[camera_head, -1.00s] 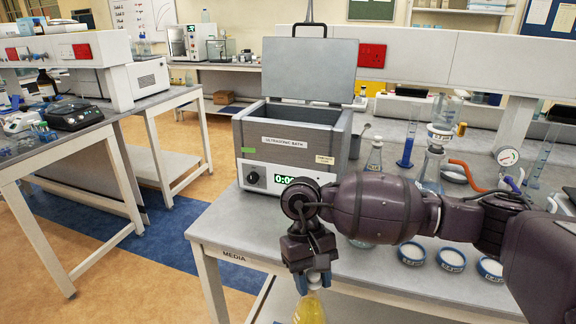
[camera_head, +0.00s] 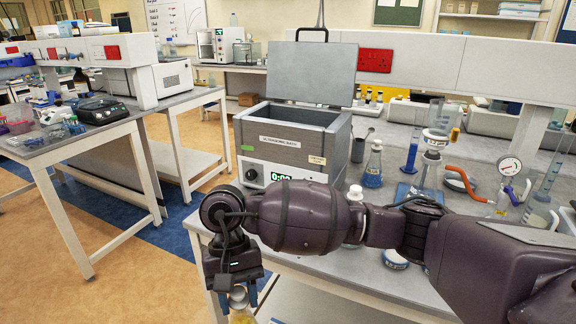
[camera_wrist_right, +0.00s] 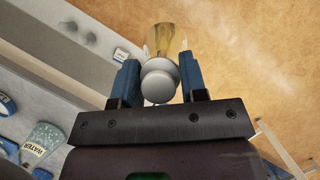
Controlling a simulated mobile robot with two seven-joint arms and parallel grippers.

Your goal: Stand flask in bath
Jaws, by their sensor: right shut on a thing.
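The ultrasonic bath (camera_head: 247,152) is a grey box on the bench. Its hinged lid (camera_head: 312,74) stands raised and its basin is open at the top; the basin floor is hidden. My right gripper (camera_head: 238,291) is in front of the bench, lower than the bath. It is shut on a flask with yellow liquid (camera_head: 242,317), cut off by the bottom edge. In the right wrist view the flask's pale round top (camera_wrist_right: 160,84) sits between the blue fingers (camera_wrist_right: 157,76), with its yellow body (camera_wrist_right: 168,38) beyond. My left gripper is not in view.
My forearm covers the bench front. A side bench (camera_head: 75,150) is at left, with open floor between.

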